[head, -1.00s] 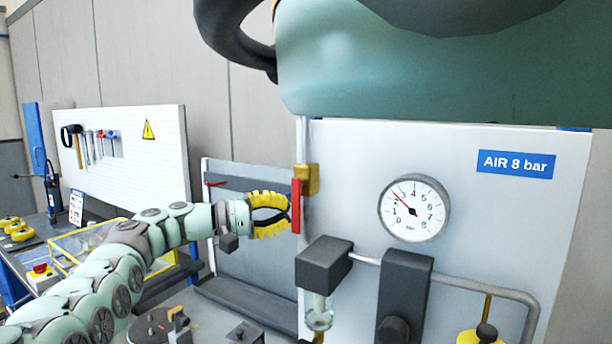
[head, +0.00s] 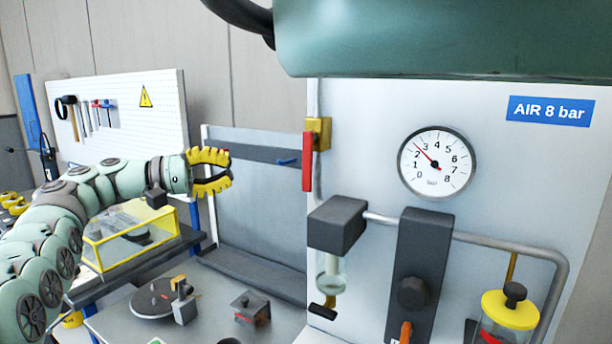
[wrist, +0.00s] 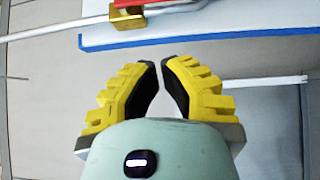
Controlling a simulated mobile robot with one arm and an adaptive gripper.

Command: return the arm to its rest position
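My arm reaches in from the left of the head view. My gripper (head: 229,170) has yellow ribbed fingers with black inner pads. It is open and empty, with a gap between the fingertips; the wrist view also shows the two fingers (wrist: 161,64) a little apart with nothing between them. In the head view it appears left of the red lever (head: 308,163) on the brass valve (head: 319,132), with clear space between them in the picture. The lever hangs straight down.
A white panel bears a pressure gauge (head: 437,162), grey pipe (head: 480,240) and dark regulator block (head: 411,285). A yellow-edged clear box (head: 128,237) stands behind my arm. A round dark turntable (head: 150,301) lies below my gripper. A large green body (head: 430,35) hangs overhead.

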